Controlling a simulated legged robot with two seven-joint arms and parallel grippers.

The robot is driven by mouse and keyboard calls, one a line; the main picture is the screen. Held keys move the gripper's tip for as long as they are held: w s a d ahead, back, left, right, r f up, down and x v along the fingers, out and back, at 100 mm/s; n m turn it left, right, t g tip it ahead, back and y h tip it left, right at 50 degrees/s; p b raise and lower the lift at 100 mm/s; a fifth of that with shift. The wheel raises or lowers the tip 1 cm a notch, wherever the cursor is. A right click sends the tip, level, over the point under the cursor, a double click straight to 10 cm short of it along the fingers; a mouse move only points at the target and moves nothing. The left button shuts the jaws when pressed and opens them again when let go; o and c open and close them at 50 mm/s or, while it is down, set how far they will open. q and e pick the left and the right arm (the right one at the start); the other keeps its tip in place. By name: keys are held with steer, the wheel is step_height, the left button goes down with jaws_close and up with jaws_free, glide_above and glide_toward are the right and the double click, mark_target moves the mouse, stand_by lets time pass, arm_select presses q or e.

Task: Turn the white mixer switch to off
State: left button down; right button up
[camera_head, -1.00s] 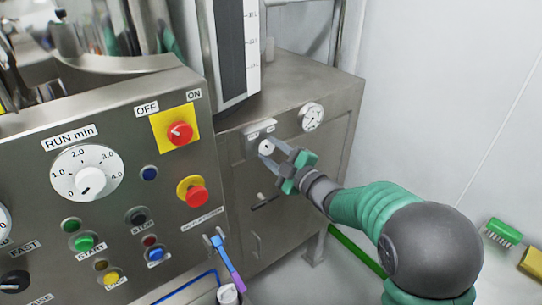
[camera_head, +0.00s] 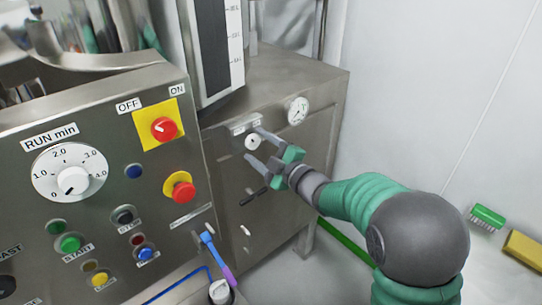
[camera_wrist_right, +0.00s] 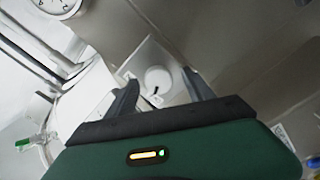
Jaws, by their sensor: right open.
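The white mixer switch (camera_head: 252,142) is a small round knob on a plate with small labels, on the front of the steel cabinet. In the right wrist view the knob (camera_wrist_right: 157,78) shows a dark mark at its edge and sits between the finger ends. My right gripper (camera_head: 254,145) is open, its two fingers pointing at the switch, one above and one below it. I cannot tell whether they touch it. The label wording is too small to read. My left gripper is not in view.
A round gauge (camera_head: 298,110) sits right of the switch. A larger control panel (camera_head: 100,140) with a RUN min dial, a red OFF/ON knob (camera_head: 164,128) and several buttons stands at left. A blue and purple brush (camera_head: 217,258) stands below.

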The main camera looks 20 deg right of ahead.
steer(key=b+v, duration=0.1)
steer(key=v, duration=1.5)
steer(key=shift+s, duration=0.25)
step_height(320, 180, down, 10)
steer(key=d+m+g+h+p, duration=0.25)
steer(key=m+g+h, duration=0.3)
steer(key=m, duration=0.35)
steer(key=s+a+f+m+g+p, duration=0.1)
steer(key=s+a+f+m+g, duration=0.2)
steer(key=s, duration=0.4)
steer(key=s+a+f+m+g, duration=0.3)
steer(key=s+a+f+g, duration=0.2)
steer(key=s+f+g, duration=0.1)
steer(key=shift+s+f+m+h+p, duration=0.3)
steer(key=shift+s+f+h+p, duration=0.05)
steer(key=shift+s+f, duration=0.55)
